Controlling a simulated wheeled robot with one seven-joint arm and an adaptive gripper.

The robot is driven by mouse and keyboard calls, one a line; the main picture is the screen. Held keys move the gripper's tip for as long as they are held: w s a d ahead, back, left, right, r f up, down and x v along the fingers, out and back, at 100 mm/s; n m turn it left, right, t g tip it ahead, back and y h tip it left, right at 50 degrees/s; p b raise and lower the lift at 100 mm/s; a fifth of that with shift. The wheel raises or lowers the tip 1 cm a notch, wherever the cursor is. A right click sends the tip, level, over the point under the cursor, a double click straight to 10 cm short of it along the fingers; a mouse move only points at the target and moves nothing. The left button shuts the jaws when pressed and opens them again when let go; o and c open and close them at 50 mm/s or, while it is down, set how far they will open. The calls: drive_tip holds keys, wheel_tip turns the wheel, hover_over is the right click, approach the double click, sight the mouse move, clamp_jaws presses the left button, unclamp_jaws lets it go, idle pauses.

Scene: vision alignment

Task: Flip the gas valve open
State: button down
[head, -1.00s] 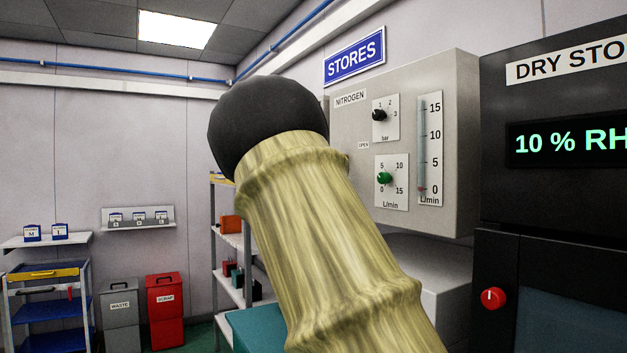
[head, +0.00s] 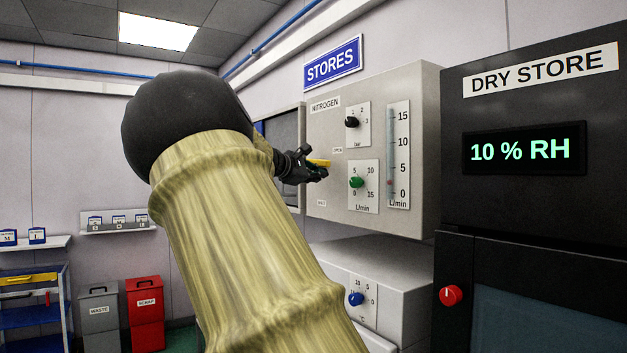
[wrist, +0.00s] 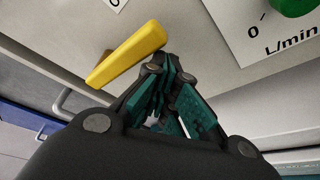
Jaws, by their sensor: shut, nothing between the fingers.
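The gas valve's yellow lever (head: 320,162) is on the left part of the grey nitrogen panel (head: 425,150). My gripper (head: 321,175) is shut and empty at the panel's left side, just by the lever. In the wrist view my fingertips (wrist: 160,64) are close to the lever's right, lower side; I cannot tell whether they touch it. A small OPEN label (head: 337,150) is above the lever. A lower label (head: 321,203) is too small to read. The lever's pivot is not clear.
The panel also has a black bar knob (head: 352,122), a green flow knob (head: 356,182) and a flow tube (head: 398,155). Below is a white unit with a blue knob (head: 356,299). The black dry store (head: 455,200) stands at the right. My sleeved arm covers the middle left.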

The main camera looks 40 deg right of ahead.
drive_tip(key=shift+a+r, duration=0.2)
drive_tip(key=shift+r, duration=0.25)
idle(0.4)
